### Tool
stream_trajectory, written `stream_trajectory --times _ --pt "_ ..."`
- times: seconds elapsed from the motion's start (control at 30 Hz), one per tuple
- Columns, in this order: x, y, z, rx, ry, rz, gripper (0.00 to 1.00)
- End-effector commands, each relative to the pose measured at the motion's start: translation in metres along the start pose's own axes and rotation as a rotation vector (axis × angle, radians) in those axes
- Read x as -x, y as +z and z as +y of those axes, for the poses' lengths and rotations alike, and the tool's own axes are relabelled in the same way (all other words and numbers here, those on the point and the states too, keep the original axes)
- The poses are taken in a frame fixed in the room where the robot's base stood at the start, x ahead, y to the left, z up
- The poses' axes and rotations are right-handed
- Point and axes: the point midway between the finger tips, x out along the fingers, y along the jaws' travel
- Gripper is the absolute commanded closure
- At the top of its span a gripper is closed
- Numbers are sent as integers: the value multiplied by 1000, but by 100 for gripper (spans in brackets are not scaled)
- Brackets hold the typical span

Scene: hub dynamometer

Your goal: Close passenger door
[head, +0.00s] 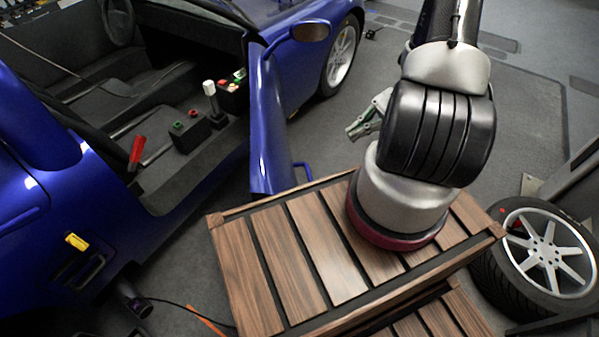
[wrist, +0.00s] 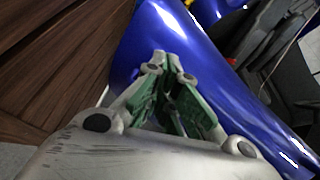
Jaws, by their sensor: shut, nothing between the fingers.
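The blue passenger door (head: 268,125) stands swung open from the blue car, seen nearly edge-on in the head view. A blue handle-like bar (head: 303,168) sticks out at its lower right side. My gripper (head: 356,127) is to the right of the door, apart from it in the head view and partly hidden by my arm. In the wrist view, my gripper (wrist: 163,68) has its green-padded fingers shut with nothing between them. A glossy blue panel (wrist: 210,75) lies beyond the fingers, probably the door. I cannot tell its distance from the fingertips.
A wood-slatted platform (head: 290,262) stands below the door and my arm. The car's dark cabin (head: 160,100) is open at left, with a red-handled lever (head: 137,152). A loose wheel (head: 540,255) lies at right. Grey floor (head: 530,115) is free behind my arm.

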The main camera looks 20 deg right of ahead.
Motion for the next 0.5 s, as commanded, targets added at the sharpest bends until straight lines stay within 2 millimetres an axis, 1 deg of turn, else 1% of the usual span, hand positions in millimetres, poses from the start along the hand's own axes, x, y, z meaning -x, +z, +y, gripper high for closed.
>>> stream_trajectory --times 0.03,0.1,0.2,0.33,0.5 --pt "-11 -15 8 -66 -52 -45 100" --pt "-25 -31 15 -140 -122 -95 100" --pt "-41 -48 23 -219 -200 -148 100" --pt "-54 -61 29 -281 -263 -188 100" --pt "-66 -64 29 -305 -284 -204 100"
